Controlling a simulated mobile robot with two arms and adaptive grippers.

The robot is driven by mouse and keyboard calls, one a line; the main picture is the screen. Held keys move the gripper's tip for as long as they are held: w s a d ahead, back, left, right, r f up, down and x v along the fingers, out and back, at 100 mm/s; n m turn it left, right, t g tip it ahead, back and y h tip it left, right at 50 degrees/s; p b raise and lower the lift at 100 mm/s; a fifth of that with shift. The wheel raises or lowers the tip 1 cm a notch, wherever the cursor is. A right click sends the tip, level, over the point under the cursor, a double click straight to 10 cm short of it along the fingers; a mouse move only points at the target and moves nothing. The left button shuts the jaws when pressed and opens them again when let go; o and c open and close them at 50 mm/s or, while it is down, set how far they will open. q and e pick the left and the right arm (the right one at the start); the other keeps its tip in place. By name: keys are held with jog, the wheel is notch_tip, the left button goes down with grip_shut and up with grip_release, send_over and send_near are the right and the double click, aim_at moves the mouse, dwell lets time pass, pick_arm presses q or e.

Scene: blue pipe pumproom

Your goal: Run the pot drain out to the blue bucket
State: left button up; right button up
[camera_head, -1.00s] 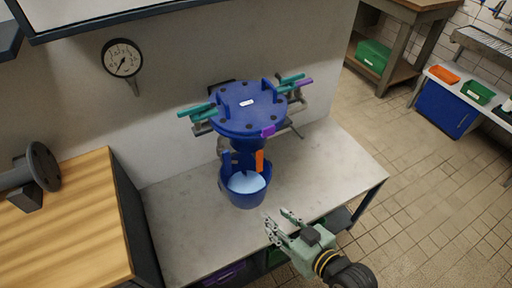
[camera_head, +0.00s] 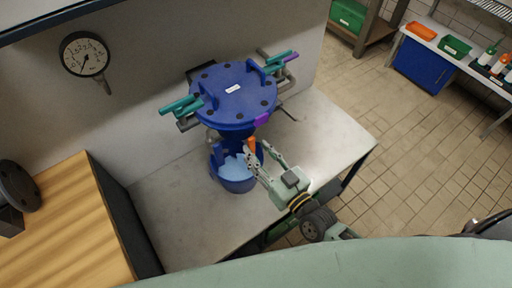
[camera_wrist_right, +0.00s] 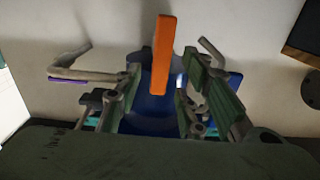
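The blue pot (camera_head: 232,92) with its bolted round lid is mounted at the wall above a grey bench. Its drain has an orange lever (camera_head: 251,146), also large in the right wrist view (camera_wrist_right: 163,55). The blue bucket (camera_head: 237,184) stands on the bench below the drain, with pale blue contents (camera_head: 234,167). My right gripper (camera_head: 258,151) is open at the orange lever, above the bucket's right rim. In the wrist view its fingers (camera_wrist_right: 164,92) spread to either side of the lever; contact cannot be told. My left gripper is not in view.
The grey bench (camera_head: 182,222) is clear to the left and right of the bucket. Teal handles (camera_head: 181,105) and a purple tab (camera_head: 262,119) stick out around the pot. A gauge (camera_head: 84,54) is on the wall. A wooden worktop (camera_head: 62,230) is at left.

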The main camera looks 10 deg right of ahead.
jog(key=shift+w+a, duration=0.3)
jog(key=shift+w, duration=0.35)
grip_shut()
